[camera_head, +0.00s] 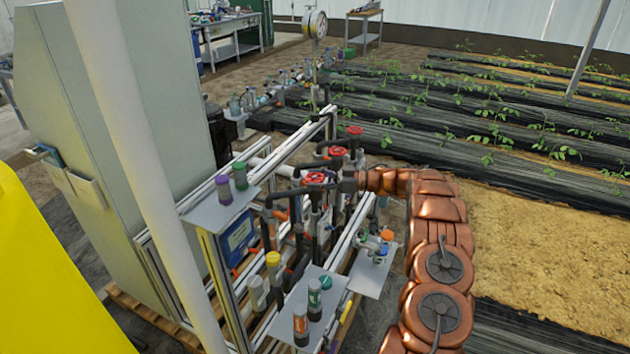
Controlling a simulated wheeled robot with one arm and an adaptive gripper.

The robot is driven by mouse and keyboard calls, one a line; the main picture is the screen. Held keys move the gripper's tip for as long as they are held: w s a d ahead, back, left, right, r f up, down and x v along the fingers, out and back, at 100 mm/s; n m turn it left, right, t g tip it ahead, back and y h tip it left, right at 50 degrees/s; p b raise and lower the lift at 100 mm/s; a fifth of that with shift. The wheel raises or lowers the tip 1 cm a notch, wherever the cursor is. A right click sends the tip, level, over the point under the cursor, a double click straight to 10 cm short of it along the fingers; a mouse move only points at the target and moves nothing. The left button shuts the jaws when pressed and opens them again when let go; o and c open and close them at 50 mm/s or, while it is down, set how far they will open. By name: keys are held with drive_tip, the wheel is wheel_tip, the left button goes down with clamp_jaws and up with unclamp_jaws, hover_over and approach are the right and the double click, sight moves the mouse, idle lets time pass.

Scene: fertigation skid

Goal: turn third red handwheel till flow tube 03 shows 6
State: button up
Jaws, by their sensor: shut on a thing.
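Three red handwheels stand in a row on the skid: a near one (315,178), a middle one (337,151) and a far one (355,130). My copper-coloured arm comes up from the lower right, and my gripper (345,181) points left at the near wheel. The jaws are shut on that wheel, on its right side; the exact contact is small and partly hidden. No number on the wheels can be read. Clear upright tubes and pipes (313,222) crowd below the wheels, but flow tube 03 and its reading cannot be made out.
Metal shelves with capped bottles stand in front (315,300), at left (222,205) and at right (372,268). A white post (140,170) and a grey cabinet (90,110) stand at left. Plant beds (480,140) and bare soil (540,240) lie to the right.

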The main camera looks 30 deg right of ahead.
idle(0.3)
drive_tip(key=o, duration=1.2)
drive_tip(key=shift+c, duration=0.2)
drive_tip(key=v, duration=1.2)
